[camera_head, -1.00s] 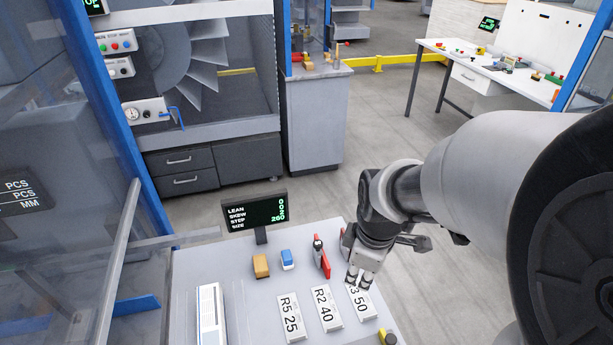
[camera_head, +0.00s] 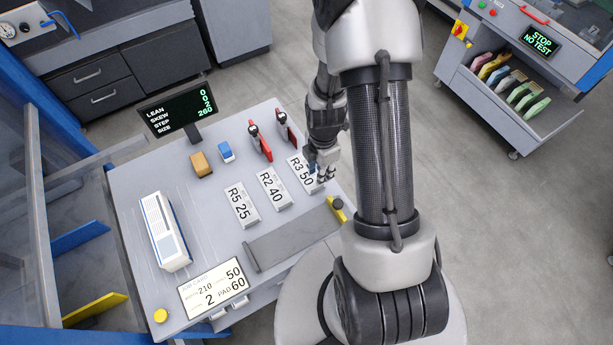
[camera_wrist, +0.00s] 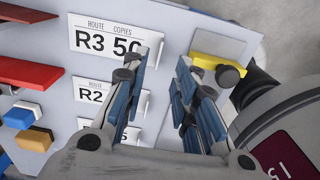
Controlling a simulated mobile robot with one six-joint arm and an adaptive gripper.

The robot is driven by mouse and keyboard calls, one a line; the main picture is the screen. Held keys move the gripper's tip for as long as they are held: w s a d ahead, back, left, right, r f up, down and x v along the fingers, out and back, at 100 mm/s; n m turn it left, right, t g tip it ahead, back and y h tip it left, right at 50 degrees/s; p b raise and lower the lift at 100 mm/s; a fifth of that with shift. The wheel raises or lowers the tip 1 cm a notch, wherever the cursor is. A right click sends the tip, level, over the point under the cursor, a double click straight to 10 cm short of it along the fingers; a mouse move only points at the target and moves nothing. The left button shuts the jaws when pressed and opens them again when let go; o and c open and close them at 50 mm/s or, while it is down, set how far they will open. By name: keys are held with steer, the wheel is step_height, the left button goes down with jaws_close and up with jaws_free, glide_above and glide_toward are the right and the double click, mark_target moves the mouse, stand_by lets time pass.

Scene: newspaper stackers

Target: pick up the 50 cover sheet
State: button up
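The 50 cover sheet is a white card marked R3 50 (camera_head: 300,168) on the right part of the grey bench top. It lies flat, and its face also shows in the wrist view (camera_wrist: 98,36). My gripper (camera_head: 325,178) is low over the bench at the card's right edge. In the wrist view my gripper (camera_wrist: 163,75) has its two blue-padded fingers apart with nothing between them. The left finger covers the right end of the card. I cannot tell whether a finger touches it.
Cards R2 40 (camera_head: 273,188) and R5 25 (camera_head: 241,205) lie to the left. Red-handled tools (camera_head: 260,142) stand behind, and a yellow piece with a dark knob (camera_head: 338,208) is near the right edge.

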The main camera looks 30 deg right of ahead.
mark_target(317, 187)
step_height(317, 187, down, 3)
steer(key=shift+r+b, duration=0.1)
steer(key=shift+b, duration=0.2)
steer(key=f, duration=0.1)
steer(key=f+b, duration=0.1)
steer(key=f, duration=0.1)
steer(key=f+b, duration=0.1)
steer(key=f, duration=0.1)
steer(key=shift+a+f, duration=0.2)
steer(key=shift+a, duration=0.1)
steer(key=shift+r, duration=0.1)
steer(key=shift+c, duration=0.4)
jaws_close()
